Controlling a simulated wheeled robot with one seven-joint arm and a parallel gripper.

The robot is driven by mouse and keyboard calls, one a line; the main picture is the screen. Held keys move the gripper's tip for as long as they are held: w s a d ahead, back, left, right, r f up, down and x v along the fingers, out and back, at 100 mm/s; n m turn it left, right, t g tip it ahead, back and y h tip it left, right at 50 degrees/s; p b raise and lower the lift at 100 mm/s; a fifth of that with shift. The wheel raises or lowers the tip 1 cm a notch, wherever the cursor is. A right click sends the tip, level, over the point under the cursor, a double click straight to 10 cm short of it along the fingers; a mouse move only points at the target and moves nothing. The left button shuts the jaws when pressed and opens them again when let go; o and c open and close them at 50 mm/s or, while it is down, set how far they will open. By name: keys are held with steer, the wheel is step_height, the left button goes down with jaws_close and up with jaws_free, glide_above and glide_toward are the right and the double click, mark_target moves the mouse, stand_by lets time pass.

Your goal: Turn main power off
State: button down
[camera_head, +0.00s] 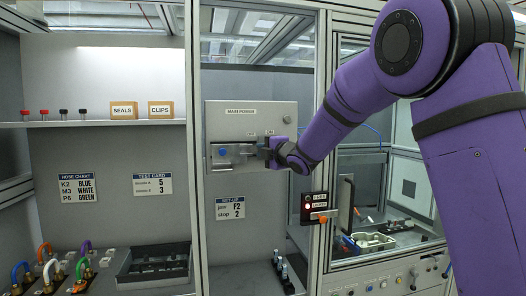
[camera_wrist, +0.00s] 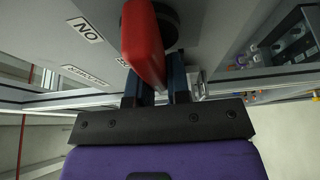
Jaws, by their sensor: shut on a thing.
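The grey MAIN POWER box (camera_head: 251,122) is mounted on the back panel in the middle of the head view. My gripper (camera_head: 268,152) is at the lower right of its front and hides what it holds there. In the wrist view a red switch handle (camera_wrist: 142,40) sits on a dark round base (camera_wrist: 168,25). My gripper (camera_wrist: 156,88) is shut on the handle's near end. Another label beside the handle is mostly hidden.
A shelf (camera_head: 110,124) with SEALS and CLIPS signs is at the left. A dark tray (camera_head: 153,266) and coloured hoses (camera_head: 48,262) lie below it.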

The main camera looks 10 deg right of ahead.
steer(key=c, duration=1.3)
jaws_free()
steer(key=shift+w+d+f, duration=0.1)
steer(key=shift+d, duration=0.45)
steer(key=shift+o, duration=1.1)
steer(key=shift+d, duration=0.1)
steer(key=shift+a, duration=0.3)
steer(key=v, duration=1)
steer(key=shift+s, duration=0.35)
steer(key=shift+d, duration=0.15)
